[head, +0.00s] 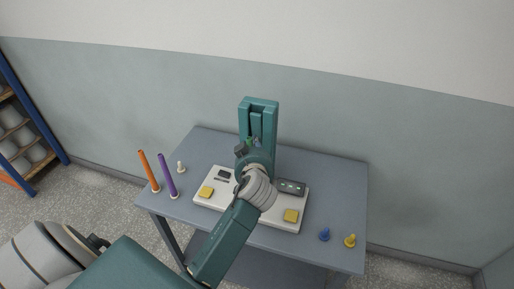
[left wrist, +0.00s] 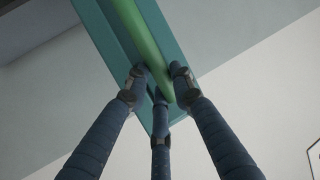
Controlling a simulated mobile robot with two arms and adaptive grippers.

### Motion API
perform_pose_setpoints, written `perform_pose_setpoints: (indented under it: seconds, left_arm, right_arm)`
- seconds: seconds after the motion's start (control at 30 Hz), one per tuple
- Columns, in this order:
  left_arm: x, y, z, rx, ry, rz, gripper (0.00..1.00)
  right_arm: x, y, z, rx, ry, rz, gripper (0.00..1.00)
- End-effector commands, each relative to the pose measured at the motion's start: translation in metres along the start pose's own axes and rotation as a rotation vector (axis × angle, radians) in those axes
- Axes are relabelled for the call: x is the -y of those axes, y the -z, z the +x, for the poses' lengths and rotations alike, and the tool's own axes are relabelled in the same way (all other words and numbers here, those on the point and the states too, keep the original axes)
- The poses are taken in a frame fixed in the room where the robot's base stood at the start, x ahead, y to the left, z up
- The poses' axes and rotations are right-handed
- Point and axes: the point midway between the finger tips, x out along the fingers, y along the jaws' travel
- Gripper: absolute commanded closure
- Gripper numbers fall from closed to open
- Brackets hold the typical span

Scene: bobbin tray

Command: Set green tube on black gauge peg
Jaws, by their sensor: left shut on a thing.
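The green tube (left wrist: 145,40) lies along the channel of a teal holder (left wrist: 97,20) in the left wrist view. My left gripper (left wrist: 160,92) has its three dark fingers closed around the tube's lower end. In the head view the teal holder (head: 262,104) stands upright at the back of the table, and my left gripper (head: 254,143) is in front of it. I cannot make out a black gauge peg; my arm covers the middle of the table. My right gripper is not in view.
A white tray (head: 271,225) with yellow pads and dark devices lies on the grey table (head: 335,190). Blue (head: 325,234) and yellow (head: 350,241) pegs stand at front right.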

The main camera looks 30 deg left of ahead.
Motion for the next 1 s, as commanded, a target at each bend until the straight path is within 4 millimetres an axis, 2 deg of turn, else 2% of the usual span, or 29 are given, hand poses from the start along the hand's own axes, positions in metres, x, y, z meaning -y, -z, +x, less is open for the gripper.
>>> perform_pose_setpoints:
  seconds: [0.23,0.53,1.0]
  left_arm:
    - [0.0,-0.015,0.005,0.0,-0.001,0.001,0.98]
    - [0.0,-0.036,0.013,0.001,-0.001,0.001,0.98]
    - [0.0,-0.037,0.013,0.001,-0.001,0.001,0.98]
  right_arm:
    - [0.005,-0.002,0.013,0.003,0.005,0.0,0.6]
    - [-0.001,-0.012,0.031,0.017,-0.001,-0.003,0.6]
    - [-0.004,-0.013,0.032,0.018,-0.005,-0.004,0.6]
